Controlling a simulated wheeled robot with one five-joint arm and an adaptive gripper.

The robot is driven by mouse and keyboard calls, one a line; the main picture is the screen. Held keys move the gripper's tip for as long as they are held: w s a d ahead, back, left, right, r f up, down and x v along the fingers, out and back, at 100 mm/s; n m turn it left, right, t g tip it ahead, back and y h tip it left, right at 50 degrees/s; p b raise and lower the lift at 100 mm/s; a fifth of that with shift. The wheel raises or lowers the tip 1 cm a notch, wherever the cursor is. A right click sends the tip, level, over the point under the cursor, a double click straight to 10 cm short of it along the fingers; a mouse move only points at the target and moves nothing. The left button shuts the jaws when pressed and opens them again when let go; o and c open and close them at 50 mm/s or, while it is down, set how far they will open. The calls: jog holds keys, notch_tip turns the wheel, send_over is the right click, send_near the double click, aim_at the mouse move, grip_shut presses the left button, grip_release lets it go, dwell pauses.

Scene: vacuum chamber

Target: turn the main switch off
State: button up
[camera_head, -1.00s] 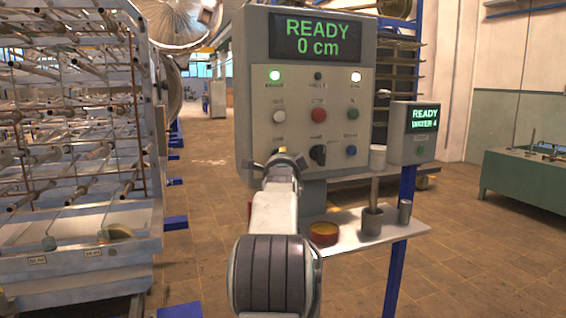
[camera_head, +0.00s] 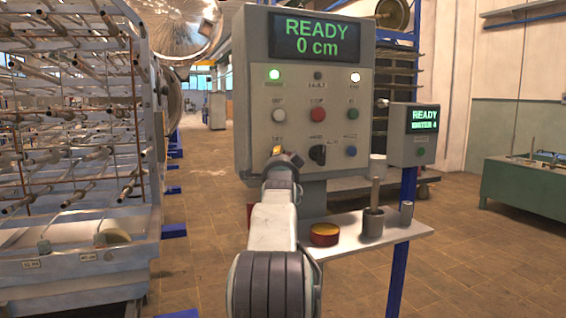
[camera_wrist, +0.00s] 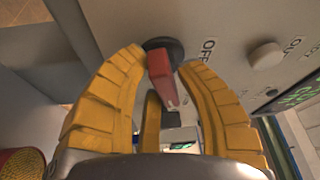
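The main switch shows in the wrist view as a red handle (camera_wrist: 160,75) on a dark round base, with the word OFF on the panel to its right. My gripper (camera_wrist: 165,60) has its yellow fingers on both sides of the handle. Narrow gaps show between fingers and handle, so it looks open around it, not clamped. In the head view my gripper (camera_head: 279,152) is at the lower left of the grey control panel (camera_head: 250,100) and hides the switch there. The panel display reads READY 0 cm, and a green lamp (camera_head: 274,75) is lit.
A black rotary knob (camera_head: 317,154) sits just right of my gripper, with several push buttons around it. Below is a shelf (camera_head: 345,232) with a red-yellow tin (camera_head: 324,234) and small cups. A smaller READY box (camera_head: 413,135) stands right. A metal rack (camera_head: 75,130) fills the left.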

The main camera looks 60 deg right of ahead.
jog(key=o, duration=0.3)
jog(key=shift+o, duration=0.2)
jog(key=v, duration=1.2)
jog(key=shift+o, duration=0.3)
jog(key=shift+s, duration=0.1)
